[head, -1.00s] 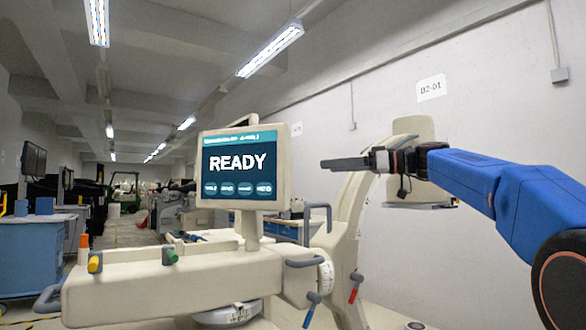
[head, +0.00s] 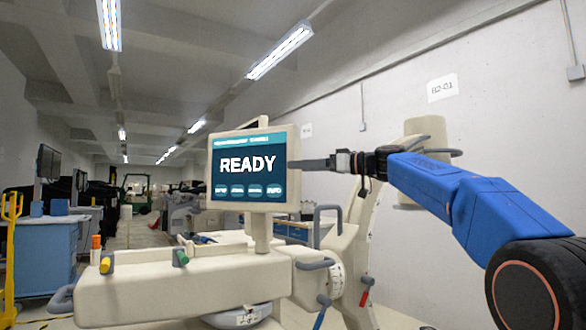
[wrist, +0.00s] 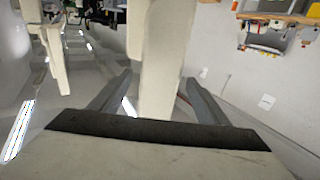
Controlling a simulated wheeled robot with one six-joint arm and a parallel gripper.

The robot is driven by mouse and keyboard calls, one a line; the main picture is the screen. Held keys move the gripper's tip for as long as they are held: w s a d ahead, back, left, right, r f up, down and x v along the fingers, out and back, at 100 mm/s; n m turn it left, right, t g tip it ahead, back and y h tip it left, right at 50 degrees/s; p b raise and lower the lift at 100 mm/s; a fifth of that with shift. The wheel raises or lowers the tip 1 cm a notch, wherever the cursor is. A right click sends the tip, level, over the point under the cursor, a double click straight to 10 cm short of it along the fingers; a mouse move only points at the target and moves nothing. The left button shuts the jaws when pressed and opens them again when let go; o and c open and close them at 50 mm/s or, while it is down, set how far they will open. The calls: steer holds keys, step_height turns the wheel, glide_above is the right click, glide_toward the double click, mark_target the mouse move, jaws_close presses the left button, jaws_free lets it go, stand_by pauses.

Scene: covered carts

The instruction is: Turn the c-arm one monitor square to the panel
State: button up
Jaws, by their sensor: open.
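The c-arm monitor (head: 250,205) is a cream-framed screen reading READY, on a short post (head: 262,232) above a cream panel body (head: 185,285) with coloured knobs. Its right side looks taller than its left, so it appears turned at an angle. My gripper (head: 308,164) comes in from the right, its fingertips at the monitor's right edge; contact cannot be told. In the wrist view my gripper (wrist: 158,95) has its fingers spread apart. A cream upright shape, apparently the monitor housing (wrist: 165,70), shows between or beyond them. Nothing is visibly held.
A grey handle (head: 327,212) and the cream c-arm column (head: 365,230) stand below my arm. A blue cart (head: 45,250) and a yellow pallet jack (head: 10,245) are at left. A wall (head: 480,120) runs along the right. Free aisle shows behind left.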

steer(key=shift+x, duration=2)
steer(key=c, duration=1.5)
steer(key=shift+s+a, duration=0.1)
steer(key=shift+a, duration=0.05)
